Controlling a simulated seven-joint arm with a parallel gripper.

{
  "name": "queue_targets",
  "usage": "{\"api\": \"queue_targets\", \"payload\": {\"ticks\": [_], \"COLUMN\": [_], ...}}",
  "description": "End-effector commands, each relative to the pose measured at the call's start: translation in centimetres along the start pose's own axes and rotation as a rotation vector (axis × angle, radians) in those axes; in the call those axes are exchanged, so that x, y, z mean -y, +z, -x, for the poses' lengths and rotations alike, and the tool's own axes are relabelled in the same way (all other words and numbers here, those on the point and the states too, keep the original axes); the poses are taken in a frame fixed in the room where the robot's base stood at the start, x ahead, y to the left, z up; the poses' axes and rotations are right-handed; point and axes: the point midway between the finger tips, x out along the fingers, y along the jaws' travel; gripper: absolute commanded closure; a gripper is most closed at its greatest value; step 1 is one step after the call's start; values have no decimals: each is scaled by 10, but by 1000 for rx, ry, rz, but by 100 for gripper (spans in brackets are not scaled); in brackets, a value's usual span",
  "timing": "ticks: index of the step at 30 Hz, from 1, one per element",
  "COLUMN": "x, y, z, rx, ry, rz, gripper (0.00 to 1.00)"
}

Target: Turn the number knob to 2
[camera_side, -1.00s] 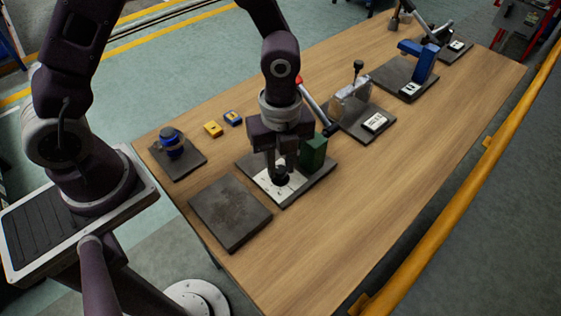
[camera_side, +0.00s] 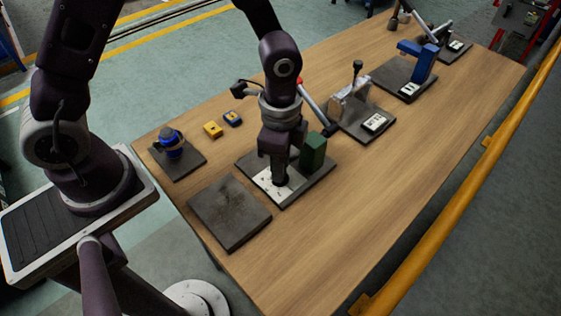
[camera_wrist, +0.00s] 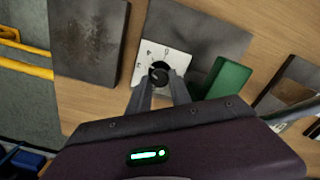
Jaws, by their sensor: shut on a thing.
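The number knob (camera_wrist: 159,72) is a round black knob on a white dial plate (camera_wrist: 147,53) with small dark marks around it. The plate is fixed on a dark grey base plate (camera_side: 312,186). My gripper (camera_side: 279,181) points down over the dial and is shut on the knob. In the wrist view its two fingers (camera_wrist: 160,80) lie on either side of the knob. In the side view the gripper hides the knob. Which number the knob points to is too small to tell.
A green block (camera_side: 313,151) stands close beside the dial on the same base. An empty dark plate (camera_side: 230,212) lies to the left. A blue round part (camera_side: 171,142) and yellow and blue pieces (camera_side: 213,130) lie behind. The table's front right is clear.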

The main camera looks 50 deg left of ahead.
Motion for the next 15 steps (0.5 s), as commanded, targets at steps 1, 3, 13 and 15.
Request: {"api": "queue_targets", "payload": {"ticks": [1, 3, 13, 15], "x": [1, 1, 1, 1], "y": [0, 0, 0, 0], "z": [1, 1, 1, 1], "rx": [-2, -2, -3, -3], "ry": [-3, -2, -2, -3], "rz": [40, 106, 421, 486], "gripper": [100, 100, 100, 100]}}
